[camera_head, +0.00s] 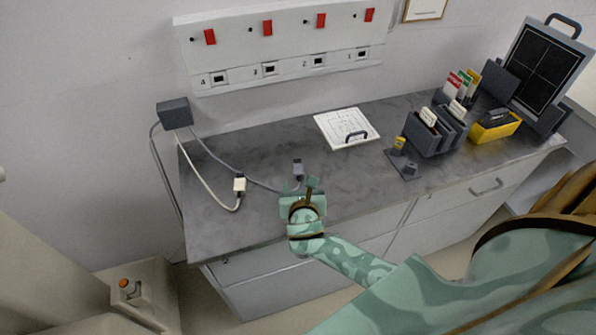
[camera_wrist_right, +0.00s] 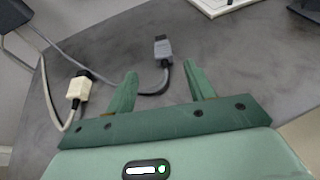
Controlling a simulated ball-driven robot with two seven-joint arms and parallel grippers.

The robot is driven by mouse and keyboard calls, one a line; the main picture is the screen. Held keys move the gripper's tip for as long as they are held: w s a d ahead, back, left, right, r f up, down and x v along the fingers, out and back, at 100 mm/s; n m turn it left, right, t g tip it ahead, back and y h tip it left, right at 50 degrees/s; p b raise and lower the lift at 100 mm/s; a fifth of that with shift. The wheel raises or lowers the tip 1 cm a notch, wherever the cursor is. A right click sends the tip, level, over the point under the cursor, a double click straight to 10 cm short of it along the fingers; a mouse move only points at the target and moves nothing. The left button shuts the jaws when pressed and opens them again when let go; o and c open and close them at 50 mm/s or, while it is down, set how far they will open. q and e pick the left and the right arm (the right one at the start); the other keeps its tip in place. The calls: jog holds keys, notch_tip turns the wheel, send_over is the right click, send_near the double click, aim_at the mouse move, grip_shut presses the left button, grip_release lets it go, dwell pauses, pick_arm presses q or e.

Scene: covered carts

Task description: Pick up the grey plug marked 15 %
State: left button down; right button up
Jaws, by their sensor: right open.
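The grey plug (camera_head: 298,168) lies on the grey worktop (camera_head: 240,146) at the end of a grey cable. In the right wrist view the grey plug (camera_wrist_right: 162,48) lies just beyond my fingertips, roughly centred between them. Its marking is too small to read. My right gripper (camera_head: 299,184) is open and empty. In the right wrist view its two green fingers (camera_wrist_right: 160,70) stand apart, with the plug's cable passing between them. The fingers do not hold the plug. My left gripper is not in view.
A cream plug (camera_head: 239,185) on a pale cable lies left of the grey one. Both cables run from a dark box (camera_head: 174,113). A white board (camera_head: 347,128) lies behind, and a dark organiser (camera_head: 430,135) and yellow bin (camera_head: 495,127) stand right. A socket panel (camera_head: 285,50) is on the wall.

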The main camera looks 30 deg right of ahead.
aim_at(299, 171)
jog(key=b+x, duration=0.1)
jog(key=x, duration=0.4)
jog(key=shift+w+f, duration=0.2)
jog(key=b+x, duration=0.2)
jog(key=x, duration=0.3)
jog(key=shift+s+d+f, duration=0.1)
jog(key=shift+d+f, duration=0.1)
jog(key=shift+d, duration=0.05)
jog(key=shift+r, duration=0.1)
jog(key=c, duration=1.1)
